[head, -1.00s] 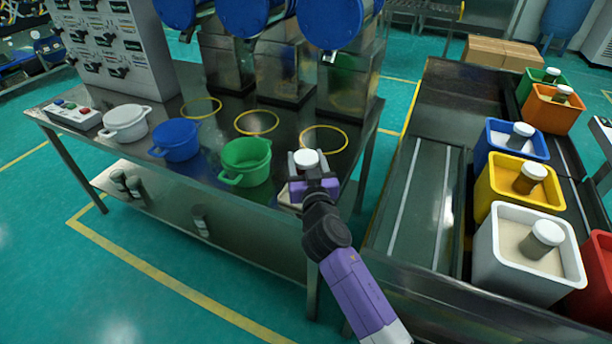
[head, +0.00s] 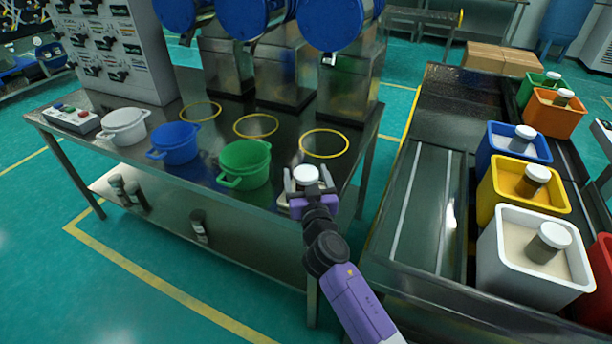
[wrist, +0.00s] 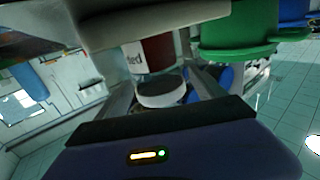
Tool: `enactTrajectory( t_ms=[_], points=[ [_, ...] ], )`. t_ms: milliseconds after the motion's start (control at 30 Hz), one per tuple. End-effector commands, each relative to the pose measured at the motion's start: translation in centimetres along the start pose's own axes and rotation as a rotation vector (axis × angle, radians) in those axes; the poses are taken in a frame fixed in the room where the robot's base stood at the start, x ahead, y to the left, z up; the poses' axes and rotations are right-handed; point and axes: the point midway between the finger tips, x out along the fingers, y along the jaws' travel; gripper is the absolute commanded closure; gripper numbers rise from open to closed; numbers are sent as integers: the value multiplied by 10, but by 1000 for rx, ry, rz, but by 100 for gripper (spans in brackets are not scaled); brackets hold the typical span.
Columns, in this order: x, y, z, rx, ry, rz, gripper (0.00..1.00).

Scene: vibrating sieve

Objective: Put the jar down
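The jar (wrist: 151,55) shows in the wrist view with a dark red body, a pale label and a white lid. In the head view its white lid (head: 306,174) is at the front right of the metal table. My gripper (head: 307,182) is open, with its two fingers on either side of the jar and spread apart from the lid. A beige container (wrist: 150,14) is close to the jar, and only part of it shows. My gripper hides the jar's base, so I cannot tell what it rests on.
Green (head: 244,165), blue (head: 176,143) and white (head: 124,126) pots stand left of my gripper on the table (head: 226,120). Yellow rings mark the tabletop under the machines. Several coloured bins with jars, including a white bin (head: 497,275), stand on the bench at right.

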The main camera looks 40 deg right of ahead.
Motion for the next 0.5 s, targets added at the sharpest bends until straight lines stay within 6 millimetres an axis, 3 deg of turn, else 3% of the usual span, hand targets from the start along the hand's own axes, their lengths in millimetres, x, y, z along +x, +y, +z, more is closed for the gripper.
enactTrajectory(
  t_ms=[367, 500],
  points=[
    [0, 0, -5, 0, 0, 0, 21],
    [-21, 0, 0, -1, -2, -2, 21]
  ],
)
